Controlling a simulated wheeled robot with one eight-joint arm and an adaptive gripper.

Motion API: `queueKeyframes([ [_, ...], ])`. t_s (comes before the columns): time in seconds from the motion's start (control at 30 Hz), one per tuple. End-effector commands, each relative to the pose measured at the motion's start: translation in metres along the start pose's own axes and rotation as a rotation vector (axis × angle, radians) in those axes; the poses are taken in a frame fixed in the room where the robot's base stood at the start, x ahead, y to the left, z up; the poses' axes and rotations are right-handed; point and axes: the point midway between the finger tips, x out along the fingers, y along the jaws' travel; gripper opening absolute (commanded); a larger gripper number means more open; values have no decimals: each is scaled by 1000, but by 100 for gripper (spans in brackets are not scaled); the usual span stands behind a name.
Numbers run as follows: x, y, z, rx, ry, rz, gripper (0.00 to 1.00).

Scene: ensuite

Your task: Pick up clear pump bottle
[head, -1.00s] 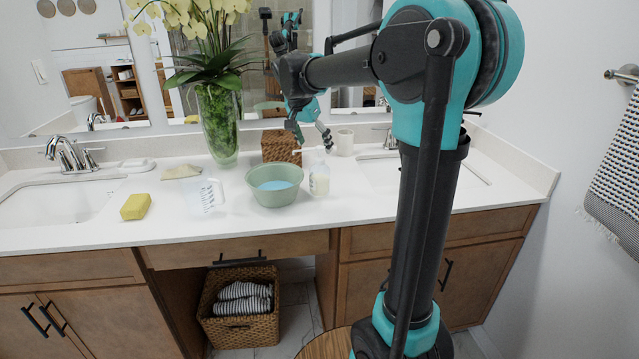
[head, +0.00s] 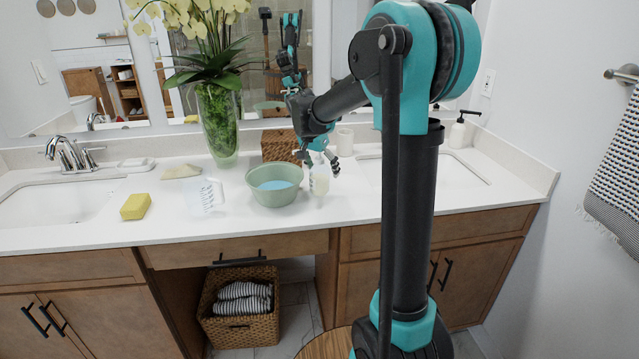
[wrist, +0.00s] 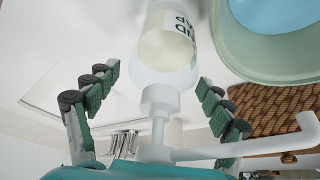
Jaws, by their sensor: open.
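The clear pump bottle (head: 319,186) stands on the white counter just right of the green bowl. It is translucent with pale contents. My gripper (head: 320,164) is at the bottle's upper part, coming from above and behind. In the wrist view the bottle (wrist: 166,52) lies between my open fingers (wrist: 158,80), with its white pump head close to the palm and the nozzle reaching to the right past the right finger. Gaps show between the fingers and the bottle. The bottle's base is out of the wrist view.
The green bowl (head: 262,198) with blue contents is close beside the bottle. A woven box (head: 281,147) and a white cup (head: 345,141) stand behind. A measuring cup (head: 207,195), yellow sponge (head: 135,206) and plant vase (head: 217,125) are left. A sink (head: 440,172) is right.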

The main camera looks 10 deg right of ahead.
Motion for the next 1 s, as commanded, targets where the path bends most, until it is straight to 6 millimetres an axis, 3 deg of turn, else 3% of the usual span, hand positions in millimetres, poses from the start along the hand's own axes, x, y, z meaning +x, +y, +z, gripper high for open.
queueKeyframes([
  [0.13,0,0,0,0,0,0,79],
  [0.67,0,0,0,0,0,0,13],
  [1.0,-3,0,-1,0,0,0,11],
])
